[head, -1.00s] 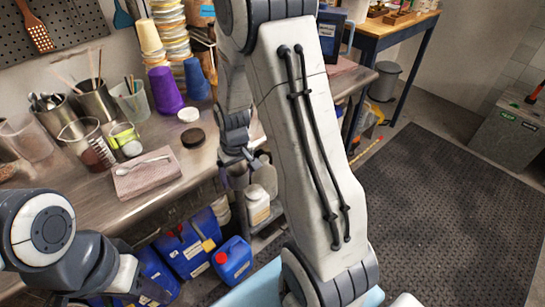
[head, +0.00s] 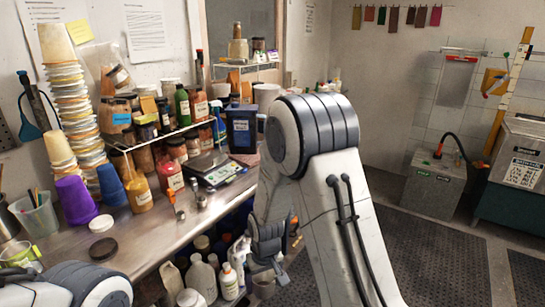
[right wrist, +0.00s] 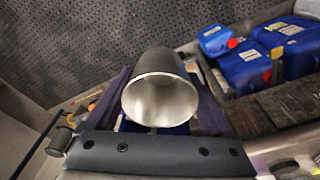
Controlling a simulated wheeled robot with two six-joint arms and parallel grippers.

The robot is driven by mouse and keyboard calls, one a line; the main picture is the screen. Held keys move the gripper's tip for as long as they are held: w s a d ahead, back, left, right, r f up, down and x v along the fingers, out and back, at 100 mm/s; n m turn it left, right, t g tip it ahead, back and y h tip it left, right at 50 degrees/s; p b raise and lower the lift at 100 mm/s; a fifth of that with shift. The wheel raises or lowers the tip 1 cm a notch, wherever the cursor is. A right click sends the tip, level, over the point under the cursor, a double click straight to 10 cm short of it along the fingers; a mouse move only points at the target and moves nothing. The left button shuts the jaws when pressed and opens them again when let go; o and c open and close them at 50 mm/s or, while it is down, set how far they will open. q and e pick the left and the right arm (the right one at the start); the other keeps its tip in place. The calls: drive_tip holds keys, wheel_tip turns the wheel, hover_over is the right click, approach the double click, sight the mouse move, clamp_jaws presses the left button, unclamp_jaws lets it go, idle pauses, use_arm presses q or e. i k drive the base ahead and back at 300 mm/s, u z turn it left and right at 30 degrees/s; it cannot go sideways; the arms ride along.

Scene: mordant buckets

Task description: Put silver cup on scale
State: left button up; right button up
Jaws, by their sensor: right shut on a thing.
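The silver cup (right wrist: 160,100) is in my right gripper (right wrist: 163,92), its open mouth facing the right wrist camera and its inside looking empty. The dark fingers are on both sides of it. In the head view my right gripper (head: 266,262) is low, in front of the bench edge, with the cup (head: 263,287) partly visible below it. The scale (head: 207,163) has a silver plate and a greenish front panel. It stands on the bench, further back and up-left of the gripper, and its plate looks bare. My left gripper is out of view; only part of that arm shows.
A dark blue bin (head: 241,128) stands behind the scale, with a shelf of jars (head: 165,140) to its left. Small metal pieces (head: 201,200) are in front of the scale. White bottles (head: 203,278) stand below the bench edge. The bench front (head: 150,240) is largely clear.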

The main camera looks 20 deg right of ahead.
sight(206, 159)
drive_tip(key=z, duration=1.75)
drive_tip(key=i, duration=1.9)
drive_tip(key=u, duration=1.65)
